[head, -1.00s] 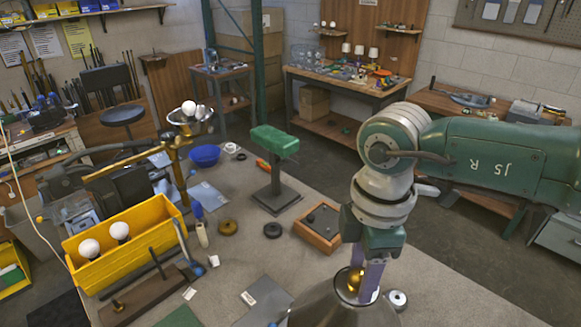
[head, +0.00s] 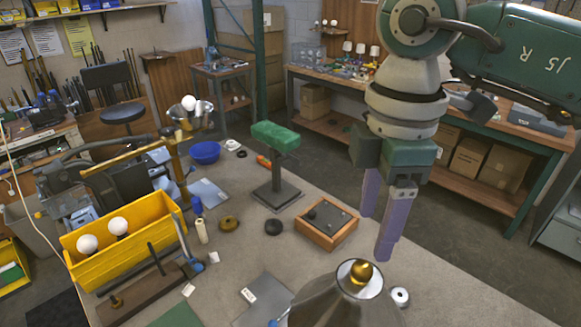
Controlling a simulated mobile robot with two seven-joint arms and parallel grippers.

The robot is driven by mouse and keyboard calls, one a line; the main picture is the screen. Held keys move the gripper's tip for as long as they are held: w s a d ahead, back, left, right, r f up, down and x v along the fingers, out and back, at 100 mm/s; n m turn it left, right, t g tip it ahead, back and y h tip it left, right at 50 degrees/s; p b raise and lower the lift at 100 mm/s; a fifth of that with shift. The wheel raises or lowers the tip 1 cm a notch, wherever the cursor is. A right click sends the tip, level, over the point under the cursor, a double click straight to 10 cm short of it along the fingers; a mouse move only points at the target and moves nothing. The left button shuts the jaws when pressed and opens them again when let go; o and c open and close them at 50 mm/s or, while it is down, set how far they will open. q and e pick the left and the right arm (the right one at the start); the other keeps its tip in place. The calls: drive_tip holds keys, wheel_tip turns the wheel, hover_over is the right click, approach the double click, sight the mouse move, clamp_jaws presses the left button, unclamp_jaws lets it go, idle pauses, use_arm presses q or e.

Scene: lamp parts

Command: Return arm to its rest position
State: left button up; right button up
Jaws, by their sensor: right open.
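My right gripper (head: 376,230) hangs from the right arm above the right side of the workbench. Its two purple fingers point down and stand apart, with nothing between them. A grey cone-shaped lampshade (head: 345,303) with a gold knob (head: 361,271) on top stands at the bottom of the view, below and left of the fingertips and apart from them. The lower part of the lampshade is cut off by the frame. My left gripper does not show.
A wooden tray (head: 327,238) lies just left of the fingers. A green-topped stand (head: 276,137), a yellow bin (head: 130,258) with bulbs and a brass lamp arm (head: 137,160) stand further left. A small roll (head: 400,297) lies beside the lampshade. The aisle behind the bench is free.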

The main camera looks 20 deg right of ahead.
drive_tip(key=a+r+n+t+y+p, duration=0.1)
drive_tip(key=a+r+n+y, duration=0.1)
drive_tip(key=a+r+y, duration=0.35)
drive_tip(key=s+a+r+n+t+y, duration=0.1)
drive_tip(key=a+r+n+y, duration=0.15)
drive_tip(key=a, duration=0.65)
drive_tip(key=a+r+n+t+y+p, duration=0.1)
drive_tip(key=a+r+y, duration=0.35)
drive_tip(key=a, duration=0.25)
drive_tip(key=w+d+r+m+t+y+p, duration=0.1)
drive_tip(key=w+r+m+t+y, duration=0.15)
drive_tip(key=r+t, duration=0.45)
drive_tip(key=w+d+r+m+t+y+p, duration=0.1)
drive_tip(key=r+m+t, duration=0.25)
drive_tip(key=r, duration=0.45)
drive_tip(key=w+d+m+t+h+p, duration=0.1)
drive_tip(key=w+d+m+t+h, duration=0.3)
drive_tip(key=d+m+t+h, duration=0.5)
drive_tip(key=s+d+f+m+g+h+p, duration=0.25)
drive_tip(key=d+f+m+g+h, duration=0.25)
drive_tip(key=d+f+g+h, duration=0.3)
drive_tip(key=s+f+n+g, duration=0.1)
drive_tip(key=s+f+g, duration=0.4)
drive_tip(key=s, duration=0.5)
drive_tip(key=s+f+n+g+y, duration=0.1)
drive_tip(key=s+f+g, duration=0.5)
drive_tip(key=s+f, duration=0.3)
drive_tip(key=shift+s+a+f+n, duration=0.15)
drive_tip(key=shift+s+a+n, duration=0.25)
drive_tip(key=shift+s, duration=0.15)
